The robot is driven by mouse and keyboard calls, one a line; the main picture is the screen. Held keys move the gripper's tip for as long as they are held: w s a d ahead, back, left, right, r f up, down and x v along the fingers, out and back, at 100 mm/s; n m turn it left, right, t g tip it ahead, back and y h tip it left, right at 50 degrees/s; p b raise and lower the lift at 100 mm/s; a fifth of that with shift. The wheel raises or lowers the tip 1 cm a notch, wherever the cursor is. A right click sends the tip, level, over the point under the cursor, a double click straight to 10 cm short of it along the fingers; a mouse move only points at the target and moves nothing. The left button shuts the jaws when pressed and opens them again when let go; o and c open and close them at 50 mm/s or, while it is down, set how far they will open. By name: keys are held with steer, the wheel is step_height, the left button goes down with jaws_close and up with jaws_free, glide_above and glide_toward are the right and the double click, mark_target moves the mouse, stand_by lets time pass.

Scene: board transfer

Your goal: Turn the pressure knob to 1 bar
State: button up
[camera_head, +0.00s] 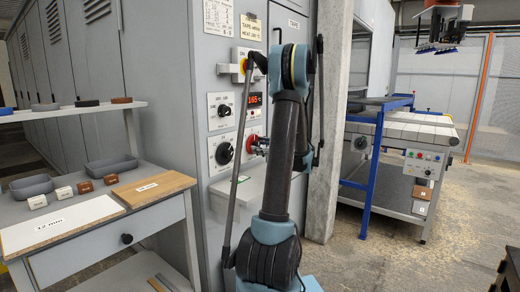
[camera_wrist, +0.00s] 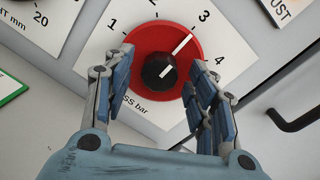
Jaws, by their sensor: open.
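The pressure knob (camera_wrist: 158,66) is a black hub on a red disc, mounted on a white plate marked 1 to 4 and "bar". Its white pointer line is aimed up and right, close to the 3. My gripper (camera_wrist: 160,80) is open, with one blue-padded finger left of the black hub and one right of it, overlapping the disc's edges. No finger contact is visible. In the head view the red knob (camera_head: 251,141) is partly hidden behind my gripper (camera_head: 262,146).
Left of it on the grey cabinet are two other black dials, an upper one (camera_head: 223,110) and a lower one (camera_head: 223,153). A black handle (camera_wrist: 298,120) sits to the right in the wrist view. A bench (camera_head: 95,250) stands left.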

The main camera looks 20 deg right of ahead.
steer(key=c, duration=1.1)
steer(key=shift+n, duration=0.3)
steer(key=shift+s+a+f+n+h, duration=0.1)
steer(key=shift+n+h, duration=0.25)
steer(key=shift+n, duration=3.8)
steer(key=shift+s+a+n+h, duration=0.1)
steer(key=shift+n+h, duration=0.25)
steer(key=shift+n, duration=3.8)
